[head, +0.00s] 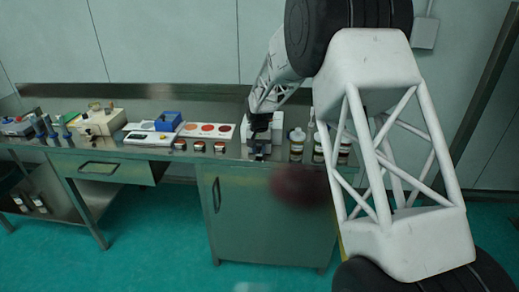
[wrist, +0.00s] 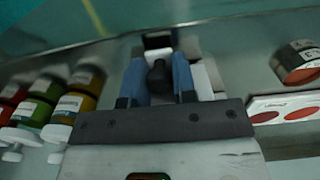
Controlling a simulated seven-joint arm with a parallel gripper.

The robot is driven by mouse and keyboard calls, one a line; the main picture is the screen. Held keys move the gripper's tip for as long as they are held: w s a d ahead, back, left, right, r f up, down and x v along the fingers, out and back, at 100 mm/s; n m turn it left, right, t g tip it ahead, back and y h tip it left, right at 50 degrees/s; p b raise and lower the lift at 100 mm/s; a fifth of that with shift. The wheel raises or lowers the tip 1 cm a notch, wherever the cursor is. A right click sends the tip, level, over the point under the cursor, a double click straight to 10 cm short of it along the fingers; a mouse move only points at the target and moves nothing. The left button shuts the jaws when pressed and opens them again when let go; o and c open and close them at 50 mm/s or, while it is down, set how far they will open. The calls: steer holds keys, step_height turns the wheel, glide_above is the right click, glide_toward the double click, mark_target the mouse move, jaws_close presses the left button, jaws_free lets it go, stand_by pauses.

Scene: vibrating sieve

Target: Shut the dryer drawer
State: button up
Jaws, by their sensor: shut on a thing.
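The dryer (head: 277,126), a small whitish box, stands on the steel-topped bench near the middle of the head view, partly hidden by my arm. My gripper (head: 260,150) is at its front, small and dark there. In the wrist view my gripper (wrist: 157,70) has two blue fingers on either side of a dark rounded knob (wrist: 157,76), which seems to be the drawer's handle. The fingers are shut on it. Pale parts of the dryer (wrist: 205,82) show beside and beyond the fingers. How far the drawer stands out cannot be told.
Bottles (head: 297,142) with coloured contents stand close right of the dryer; they also show at the left of the wrist view (wrist: 70,102). Left are a white tray with red discs (head: 207,130), small jars (head: 220,147), a scale (head: 150,138) and a blue box (head: 168,121).

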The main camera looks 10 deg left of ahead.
steer(key=shift+w, duration=1.15)
steer(key=shift+w+a, duration=0.1)
steer(key=shift+w, duration=1.7)
steer(key=shift+w+r, duration=0.1)
steer(key=shift+w, duration=0.4)
steer(key=o, duration=0.7)
steer(key=shift+w, duration=0.1)
steer(key=shift+r, duration=0.1)
steer(key=shift+r, duration=3.8)
